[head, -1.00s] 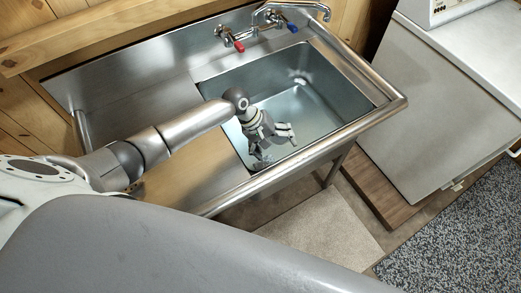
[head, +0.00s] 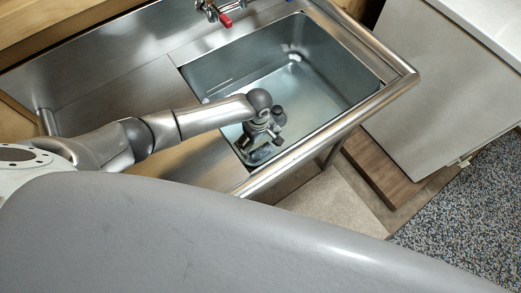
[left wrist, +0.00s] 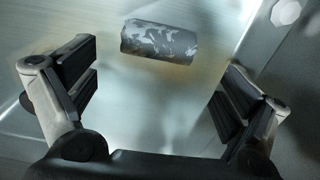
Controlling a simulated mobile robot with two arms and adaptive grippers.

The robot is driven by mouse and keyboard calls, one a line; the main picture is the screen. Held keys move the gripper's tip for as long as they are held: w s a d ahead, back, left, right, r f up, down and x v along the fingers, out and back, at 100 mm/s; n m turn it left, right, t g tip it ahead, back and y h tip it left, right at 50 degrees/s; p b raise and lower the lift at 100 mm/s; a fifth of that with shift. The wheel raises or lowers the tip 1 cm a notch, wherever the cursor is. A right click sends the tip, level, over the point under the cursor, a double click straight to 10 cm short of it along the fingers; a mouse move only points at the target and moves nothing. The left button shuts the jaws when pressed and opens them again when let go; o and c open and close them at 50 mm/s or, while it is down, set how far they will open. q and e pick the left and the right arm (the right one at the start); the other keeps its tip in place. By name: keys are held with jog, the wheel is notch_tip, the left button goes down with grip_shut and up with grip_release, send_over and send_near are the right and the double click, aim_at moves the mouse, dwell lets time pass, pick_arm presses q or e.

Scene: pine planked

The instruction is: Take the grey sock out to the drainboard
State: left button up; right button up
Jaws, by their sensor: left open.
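A grey rolled bundle with pale patches, which looks like the grey sock (left wrist: 160,40), lies on the sink floor in the left wrist view. My left gripper (left wrist: 155,90) is open, with its fingers spread wide apart and the bundle ahead of them, untouched. In the head view my left gripper (head: 262,142) points down inside the steel sink basin (head: 310,95), near its front left corner. The sock cannot be made out there. The steel drainboard (head: 115,95) is the flat part left of the basin, partly behind my arm. My right gripper is not in view.
A tap with a red handle (head: 225,20) stands behind the basin. A raised steel rim (head: 330,120) runs along the front. A small pale fitting (head: 295,57) shows at the basin's far side. A white appliance (head: 440,85) stands to the right. The visible drainboard is bare.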

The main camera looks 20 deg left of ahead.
aim_at(259, 147)
pick_arm(q)
jog(key=shift+w+f, duration=0.15)
jog(key=shift+f, duration=1.15)
jog(key=shift+w+f, duration=0.1)
jog(key=shift+f, duration=1.2)
jog(key=c, duration=1.1)
jog(key=shift+r, duration=0.15)
